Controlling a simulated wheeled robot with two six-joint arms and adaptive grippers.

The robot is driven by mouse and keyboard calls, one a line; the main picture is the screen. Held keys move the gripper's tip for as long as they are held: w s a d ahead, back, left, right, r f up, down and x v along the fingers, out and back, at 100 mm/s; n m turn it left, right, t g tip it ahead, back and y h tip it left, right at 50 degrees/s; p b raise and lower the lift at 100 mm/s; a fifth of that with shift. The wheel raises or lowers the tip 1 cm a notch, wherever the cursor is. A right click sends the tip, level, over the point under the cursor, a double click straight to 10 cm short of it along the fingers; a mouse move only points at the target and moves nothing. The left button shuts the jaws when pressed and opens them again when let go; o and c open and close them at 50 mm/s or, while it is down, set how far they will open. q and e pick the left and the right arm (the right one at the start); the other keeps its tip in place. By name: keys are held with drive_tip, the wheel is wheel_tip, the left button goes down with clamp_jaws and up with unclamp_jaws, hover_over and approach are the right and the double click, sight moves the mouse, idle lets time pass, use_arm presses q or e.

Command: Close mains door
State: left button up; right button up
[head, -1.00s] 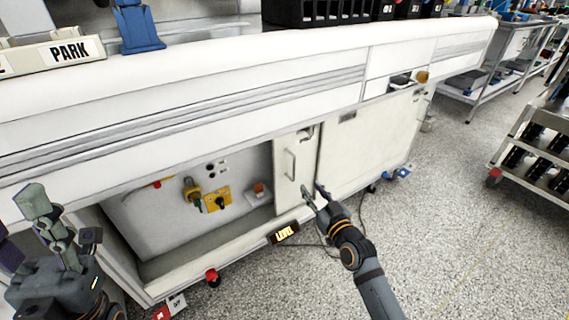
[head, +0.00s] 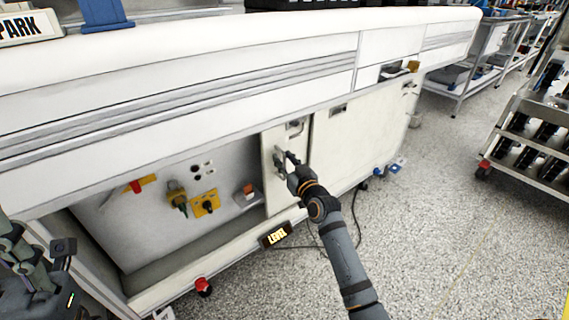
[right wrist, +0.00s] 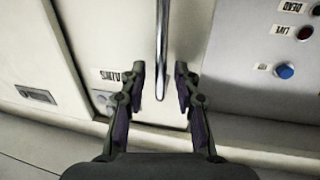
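The mains door (head: 270,190) is a narrow white panel at the right end of the bay opening in the head view. In the right wrist view the door (right wrist: 187,35) carries an upright metal bar handle (right wrist: 162,45) and an upside-down MAINS label. My right gripper (head: 285,158) is at the handle. In the right wrist view its fingers (right wrist: 160,75) are open, one on each side of the handle's end. I cannot tell whether they touch it. My left gripper (head: 22,250) is at the left edge, partly cut off.
The bay left of the door is uncovered, showing a grey panel (head: 150,225) with a yellow switch (head: 205,203). A blue button (right wrist: 285,71) sits beside the door. A LEVEL sign (head: 275,235) is on the lower rail. A rack cart (head: 525,150) stands at the right; floor between is clear.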

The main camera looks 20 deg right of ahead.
clamp_jaws()
drive_tip(key=shift+a, duration=0.15)
idle(0.5)
